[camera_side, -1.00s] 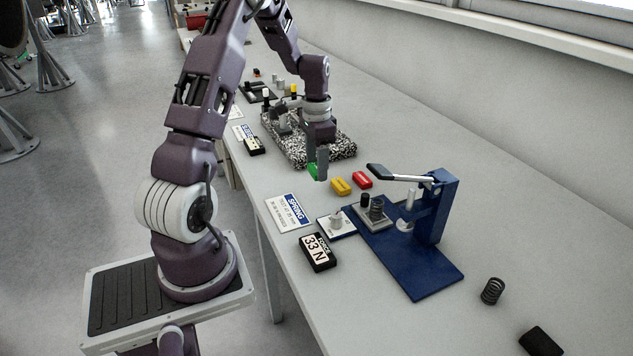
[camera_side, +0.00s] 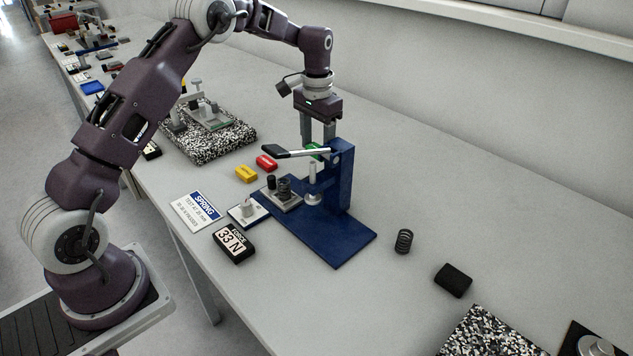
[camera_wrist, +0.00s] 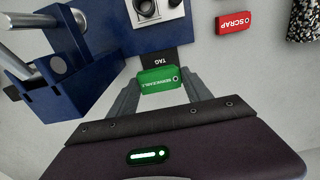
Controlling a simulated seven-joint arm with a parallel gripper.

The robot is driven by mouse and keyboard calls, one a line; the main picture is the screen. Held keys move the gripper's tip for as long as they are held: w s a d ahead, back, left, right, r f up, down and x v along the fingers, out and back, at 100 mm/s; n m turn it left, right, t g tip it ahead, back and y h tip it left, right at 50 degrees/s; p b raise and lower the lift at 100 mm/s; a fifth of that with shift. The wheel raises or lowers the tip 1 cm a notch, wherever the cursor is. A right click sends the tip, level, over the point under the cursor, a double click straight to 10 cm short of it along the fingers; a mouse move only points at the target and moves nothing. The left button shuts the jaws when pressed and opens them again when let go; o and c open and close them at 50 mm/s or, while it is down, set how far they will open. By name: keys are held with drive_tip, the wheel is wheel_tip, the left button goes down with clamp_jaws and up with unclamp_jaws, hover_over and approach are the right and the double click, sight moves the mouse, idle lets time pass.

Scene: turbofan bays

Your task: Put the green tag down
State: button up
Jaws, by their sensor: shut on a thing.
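The green tag (camera_wrist: 158,80), lettered "SERVICEABLE", is between the two fingers of my gripper (camera_wrist: 160,90) in the wrist view. My gripper is shut on it. In the side view my gripper (camera_side: 317,142) points down behind the blue press, and a bit of the green tag (camera_side: 313,149) shows past the press lever. A black patch marked "TAG" (camera_wrist: 158,59) lies just beyond the green tag in the wrist view, beside the press base. The tag's height above it is hard to tell.
The blue press (camera_side: 342,185) with its lever (camera_side: 295,153) stands close to my fingers. A red tag (camera_side: 266,162) and a yellow tag (camera_side: 246,174) lie left of it. A spring (camera_side: 404,241) and black block (camera_side: 453,280) lie right.

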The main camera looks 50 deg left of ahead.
wheel_tip(320, 180, down, 9)
drive_tip(key=shift+r, duration=0.1)
drive_tip(key=o, duration=1.3)
drive_tip(key=shift+f, duration=0.2)
drive_tip(key=shift+o, duration=0.2)
wheel_tip(320, 180, up, 12)
drive_tip(key=shift+r, duration=0.2)
